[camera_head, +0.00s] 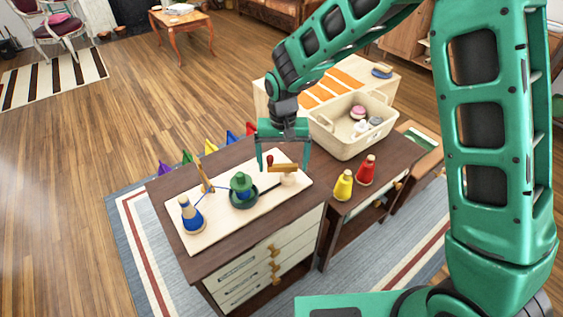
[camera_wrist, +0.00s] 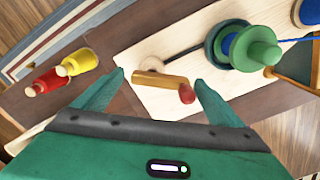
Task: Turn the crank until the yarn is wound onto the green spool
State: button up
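A pale board (camera_head: 205,232) on the dark wooden cabinet carries the winder. The green spool (camera_head: 242,182) stands on a dark green round base at mid-board; some blue yarn shows on it in the wrist view (camera_wrist: 229,45). A blue spool (camera_head: 191,216) stands at the board's left end. A thin blue yarn line runs past a wooden post (camera_head: 205,178) towards the green spool. The crank (camera_wrist: 165,80) is a wooden arm with a red knob (camera_wrist: 186,94), at the board's right end. My gripper (camera_head: 284,168) is open above the crank, with the crank arm showing between its fingers; contact is unclear.
A yellow spool (camera_head: 343,186) and a red spool (camera_head: 366,170) stand right of the board. A cream basket (camera_head: 341,146) with small items is behind them. Several coloured pennants (camera_head: 210,146) line the cabinet's back edge. Bare cabinet top shows around the board.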

aim_at(283, 164)
notch_tip(283, 164, up, 11)
dwell(0.6)
jog(key=shift+f, duration=0.1)
